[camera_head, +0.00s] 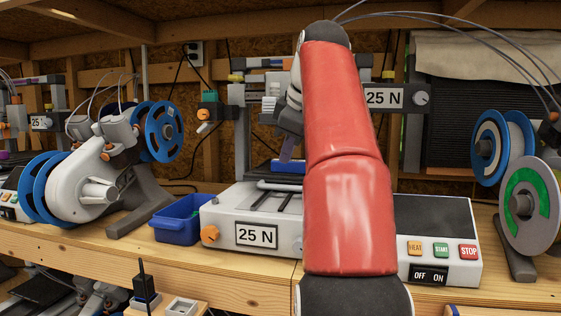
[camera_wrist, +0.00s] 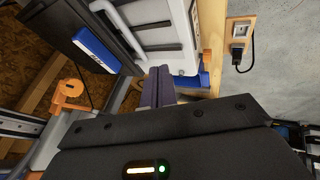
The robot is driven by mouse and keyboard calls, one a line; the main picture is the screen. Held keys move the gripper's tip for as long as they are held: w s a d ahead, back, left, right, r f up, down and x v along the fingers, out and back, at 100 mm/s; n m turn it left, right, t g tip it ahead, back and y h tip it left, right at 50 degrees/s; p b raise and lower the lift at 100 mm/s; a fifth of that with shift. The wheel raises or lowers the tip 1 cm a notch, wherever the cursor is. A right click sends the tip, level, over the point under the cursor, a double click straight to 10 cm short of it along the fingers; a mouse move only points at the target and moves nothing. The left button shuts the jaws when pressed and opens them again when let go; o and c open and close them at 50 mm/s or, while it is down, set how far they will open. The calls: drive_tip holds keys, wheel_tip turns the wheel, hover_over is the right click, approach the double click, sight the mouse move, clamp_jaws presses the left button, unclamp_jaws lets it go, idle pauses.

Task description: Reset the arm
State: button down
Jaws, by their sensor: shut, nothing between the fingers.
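My red arm rises across the middle of the head view, in front of the printer marked 25 N (camera_head: 225,220). My gripper (camera_head: 287,152) hangs over that printer's bed, partly hidden behind the arm. In the wrist view my gripper (camera_wrist: 158,88) shows two purple-grey fingers together, with nothing held. A blue block (camera_head: 289,166) lies on the printer's bed just below the fingers in the head view. It also shows in the wrist view (camera_wrist: 97,50), to the left of the fingers and apart from them.
A blue bin (camera_head: 178,222) stands left of the printer. A white spool machine (camera_head: 85,185) is further left. A control box (camera_head: 437,235) with HEAT, START and STOP buttons is at right, near filament spools (camera_head: 530,205). The wooden bench (camera_head: 130,250) has a front edge.

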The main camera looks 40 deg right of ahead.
drive_tip(key=shift+s+r, duration=0.1)
drive_tip(key=s+a+f+m, duration=0.3)
drive_tip(key=a+f+m, duration=0.1)
drive_tip(key=a+f, duration=0.85)
drive_tip(key=s+a+f+m, duration=0.1)
drive_tip(key=s+a+f, duration=0.2)
drive_tip(key=f, duration=0.4)
drive_tip(key=s+a+f+m, duration=0.1)
drive_tip(key=s+a+f, duration=0.2)
drive_tip(key=s+f, duration=0.2)
drive_tip(key=s+a+f+m+g+y, duration=0.1)
drive_tip(key=s+a+f, duration=0.3)
drive_tip(key=f, duration=0.7)
drive_tip(key=shift+s+f, duration=0.25)
drive_tip(key=shift+s, duration=0.25)
drive_tip(key=shift+a, duration=0.1)
